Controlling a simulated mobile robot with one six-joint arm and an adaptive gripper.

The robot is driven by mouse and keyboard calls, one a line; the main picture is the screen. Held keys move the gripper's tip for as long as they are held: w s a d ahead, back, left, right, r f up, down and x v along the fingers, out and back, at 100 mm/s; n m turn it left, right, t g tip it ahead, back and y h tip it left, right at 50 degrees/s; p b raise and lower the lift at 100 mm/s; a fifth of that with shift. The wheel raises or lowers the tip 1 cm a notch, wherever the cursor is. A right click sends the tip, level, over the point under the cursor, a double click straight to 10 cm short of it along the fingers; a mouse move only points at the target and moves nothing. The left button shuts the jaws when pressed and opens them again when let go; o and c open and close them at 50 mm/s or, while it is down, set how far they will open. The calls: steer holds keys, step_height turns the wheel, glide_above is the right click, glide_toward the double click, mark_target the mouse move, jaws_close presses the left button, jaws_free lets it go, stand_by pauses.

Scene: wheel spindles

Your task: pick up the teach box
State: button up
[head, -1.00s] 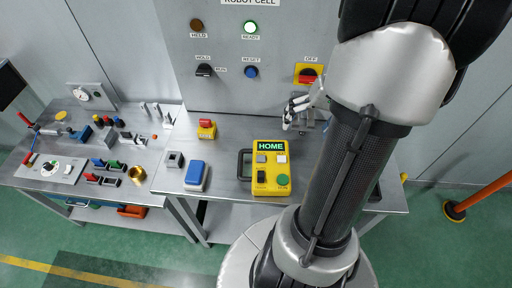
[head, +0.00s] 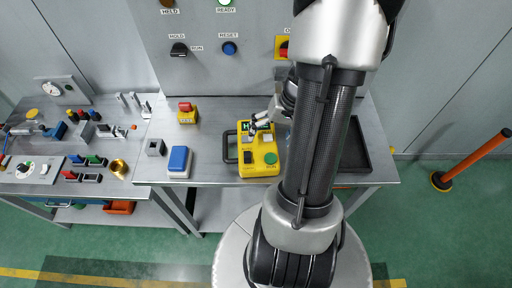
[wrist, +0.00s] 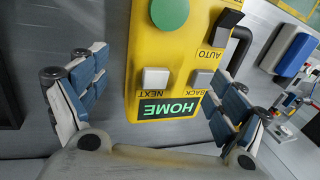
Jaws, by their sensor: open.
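The teach box (head: 260,163) is a yellow box with a green HOME screen, a green button, a black switch and a black side handle. It lies face up on the grey metal bench. My gripper (head: 257,124) is over its screen end in the head view and partly covers the screen. In the wrist view the teach box (wrist: 172,75) appears upside down between the two spread fingers of my gripper (wrist: 158,88). The fingers look apart from its sides, and nothing is held.
A blue-topped box (head: 179,161), a small grey block (head: 156,148) and a yellow box with a red button (head: 187,113) stand left of the teach box. A dark tray (head: 358,150) lies right of my arm. The control panel (head: 210,70) rises behind.

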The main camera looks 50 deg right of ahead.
steer(key=shift+x, duration=1.15)
